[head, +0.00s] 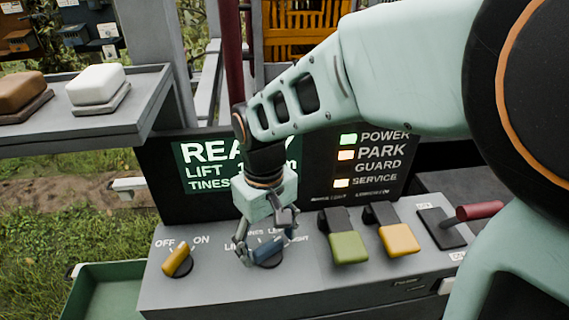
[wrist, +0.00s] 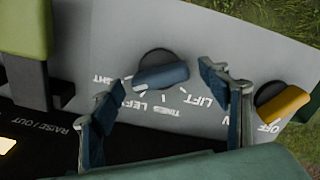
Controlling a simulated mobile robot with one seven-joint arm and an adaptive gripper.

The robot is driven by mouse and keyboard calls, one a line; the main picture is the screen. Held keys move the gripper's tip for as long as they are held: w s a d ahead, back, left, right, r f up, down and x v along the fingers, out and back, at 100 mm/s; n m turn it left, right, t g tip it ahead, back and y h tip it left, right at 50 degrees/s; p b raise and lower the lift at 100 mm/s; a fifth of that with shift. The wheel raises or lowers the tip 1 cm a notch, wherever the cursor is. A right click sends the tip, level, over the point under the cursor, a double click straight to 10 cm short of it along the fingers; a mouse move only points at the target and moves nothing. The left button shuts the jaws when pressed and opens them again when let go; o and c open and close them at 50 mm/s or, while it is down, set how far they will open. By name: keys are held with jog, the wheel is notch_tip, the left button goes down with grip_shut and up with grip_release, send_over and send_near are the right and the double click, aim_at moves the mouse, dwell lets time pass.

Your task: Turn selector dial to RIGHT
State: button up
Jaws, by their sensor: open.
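The selector dial (head: 268,252) is a blue bar knob on a dark round base on the grey console. It also shows in the wrist view (wrist: 162,77), with labels LIFT, TINES LEFT and RIGHT (partly hidden) around it. My gripper (head: 266,246) is open and over the dial, pointing down. In the wrist view its fingers (wrist: 160,78) stand on either side of the bar, with gaps visible. In the head view the fingers partly cover the dial and its labels.
A yellow OFF/ON knob (head: 177,261) is left of the dial. Green (head: 345,247) and yellow (head: 398,239) paddle levers and a red-handled lever (head: 479,211) are to its right. The display (head: 215,165), reading READY, rises behind, partly covered by my arm. A shelf (head: 120,115) is upper left.

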aim_at(268, 245)
notch_tip(268, 245, up, 7)
jog(key=shift+r, duration=0.15)
dwell(0.4)
